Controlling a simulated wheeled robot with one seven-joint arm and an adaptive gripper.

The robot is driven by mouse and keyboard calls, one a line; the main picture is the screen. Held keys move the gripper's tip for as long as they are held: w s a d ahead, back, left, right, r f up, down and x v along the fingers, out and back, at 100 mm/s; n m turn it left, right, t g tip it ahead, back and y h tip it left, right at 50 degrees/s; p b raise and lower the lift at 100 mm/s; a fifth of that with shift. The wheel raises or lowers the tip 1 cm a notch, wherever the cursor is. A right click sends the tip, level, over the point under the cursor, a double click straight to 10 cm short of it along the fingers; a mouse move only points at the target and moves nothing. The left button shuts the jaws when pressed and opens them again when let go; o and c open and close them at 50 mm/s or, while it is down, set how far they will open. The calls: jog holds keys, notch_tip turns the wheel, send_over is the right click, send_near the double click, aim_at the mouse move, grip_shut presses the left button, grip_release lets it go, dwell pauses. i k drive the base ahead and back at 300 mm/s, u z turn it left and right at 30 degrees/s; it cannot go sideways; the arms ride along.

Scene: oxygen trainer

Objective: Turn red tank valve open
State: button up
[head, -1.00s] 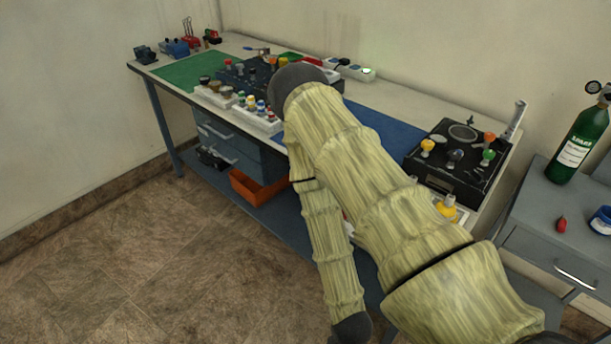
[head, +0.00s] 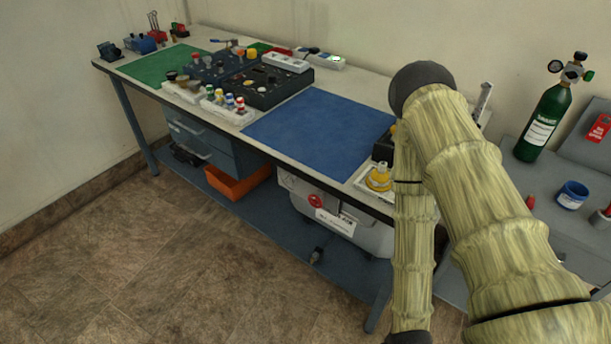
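A small red round valve handle (head: 315,201) sits on the front of a light grey tank (head: 372,236) on the blue lower shelf under the workbench. A white label (head: 335,222) is beside the valve. I cannot tell from this view how far the valve is turned. My arm, in a bamboo-patterned cover, bends at a dark elbow and reaches down on the right of the tank. My gripper is not in view; the arm leaves the picture at the bottom edge.
The workbench's blue mat (head: 320,136) is bare. An orange bin (head: 237,183) is left of the tank. A green gas cylinder (head: 545,122) with gauges stands on the grey cabinet at right, near a blue jar (head: 572,196). Floor in front of the bench is clear.

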aim_at(316, 200)
jog(key=u, duration=2.05)
jog(key=i, duration=1.15)
jog(key=z, duration=2.9)
